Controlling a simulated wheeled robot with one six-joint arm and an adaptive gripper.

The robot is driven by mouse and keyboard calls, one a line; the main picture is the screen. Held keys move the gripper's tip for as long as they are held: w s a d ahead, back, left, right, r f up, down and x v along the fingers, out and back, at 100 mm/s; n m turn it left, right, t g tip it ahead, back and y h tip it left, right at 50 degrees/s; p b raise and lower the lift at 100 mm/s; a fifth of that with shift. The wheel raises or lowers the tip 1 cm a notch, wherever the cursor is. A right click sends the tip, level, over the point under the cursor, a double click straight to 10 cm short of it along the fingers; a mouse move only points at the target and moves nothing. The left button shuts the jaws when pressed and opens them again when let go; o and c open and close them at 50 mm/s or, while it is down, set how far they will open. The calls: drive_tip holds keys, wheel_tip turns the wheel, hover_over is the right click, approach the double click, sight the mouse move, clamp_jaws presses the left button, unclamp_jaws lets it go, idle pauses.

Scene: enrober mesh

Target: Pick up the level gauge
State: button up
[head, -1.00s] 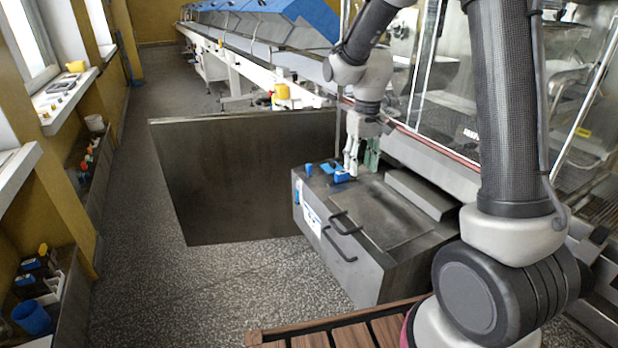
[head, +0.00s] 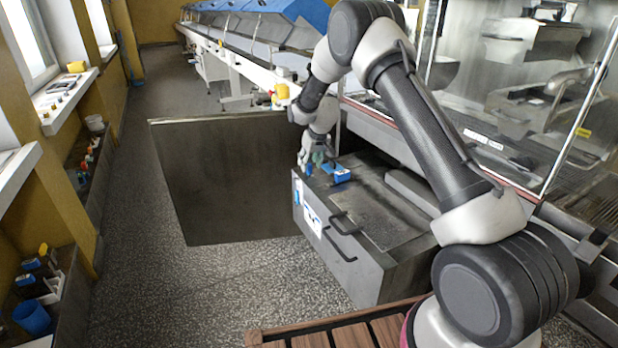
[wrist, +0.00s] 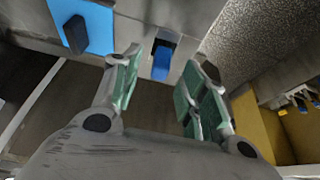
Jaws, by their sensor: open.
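In the head view, my gripper (head: 314,160) is over the far left corner of the grey metal cabinet (head: 350,258), pointing down. Its green-padded fingers are apart. In the wrist view, my open gripper (wrist: 168,64) has a small blue upright piece (wrist: 161,60) in the gap between its fingertips, apart from both pads. This piece may be the level gauge; its shape is not clear enough to be sure. In the head view, it shows (head: 308,170) just below the fingers. A blue tray with a darker block (wrist: 97,40) lies beside it, also seen in the head view (head: 340,176).
The cabinet has dark handles (head: 343,228) on its top and front edges. A dark metal panel (head: 230,180) stands behind it to the left. A glass-sided machine (head: 520,90) is at the right. Open speckled floor lies left of the cabinet.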

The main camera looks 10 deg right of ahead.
drive_tip(key=x, duration=0.2)
drive_tip(key=shift+w+f, duration=0.15)
drive_tip(key=shift+f, duration=0.25)
clamp_jaws()
drive_tip(key=shift+r, duration=0.1)
wheel_tip(320, 180, up, 38)
idle(3.2)
